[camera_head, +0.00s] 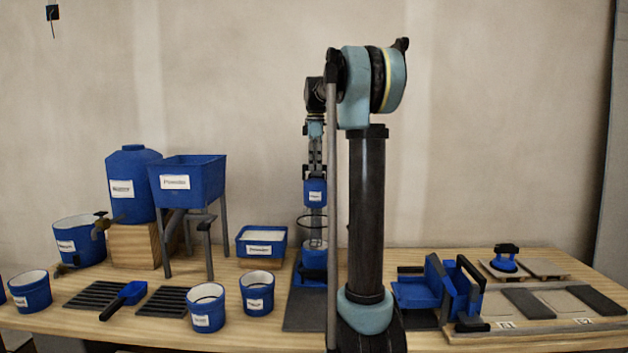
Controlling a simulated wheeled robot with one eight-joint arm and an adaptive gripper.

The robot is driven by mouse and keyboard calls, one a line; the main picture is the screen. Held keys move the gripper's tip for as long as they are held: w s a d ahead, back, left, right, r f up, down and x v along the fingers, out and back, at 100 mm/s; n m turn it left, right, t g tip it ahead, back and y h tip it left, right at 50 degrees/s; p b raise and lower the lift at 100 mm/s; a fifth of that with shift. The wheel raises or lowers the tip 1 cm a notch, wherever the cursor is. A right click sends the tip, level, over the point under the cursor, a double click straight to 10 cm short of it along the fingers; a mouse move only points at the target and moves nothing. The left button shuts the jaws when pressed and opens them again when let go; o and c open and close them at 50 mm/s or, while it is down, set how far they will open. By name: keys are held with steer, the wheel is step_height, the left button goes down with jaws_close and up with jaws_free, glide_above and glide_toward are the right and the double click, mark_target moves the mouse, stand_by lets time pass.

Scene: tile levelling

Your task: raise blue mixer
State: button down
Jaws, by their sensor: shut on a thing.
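The blue mixer (315,191) is a small blue cylinder with a white label, and thin wire loops hang below it. It is upright in the middle of the head view. My gripper (316,174) points down and is shut on the top of the mixer. Beneath the loops is a blue and white holder (314,258) on a dark mat (303,315). I cannot tell whether the loops are fully clear of it. My arm column hides what is just to the right.
Left are a blue tank (133,180), a hopper (188,180) on legs, several blue buckets and a scoop (125,299) across dark grates. A labelled blue tray (262,241) is close to the holder's left. Right are blue racks (420,291), tile boards (541,302) and a suction cup (505,259).

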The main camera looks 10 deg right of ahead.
steer(key=shift+w+r, duration=0.2)
steer(key=shift+r, duration=1.5)
steer(key=c, duration=1.5)
jaws_free()
steer(key=shift+s+r, duration=0.1)
step_height(320, 180, up, 12)
steer(key=shift+f, duration=0.2)
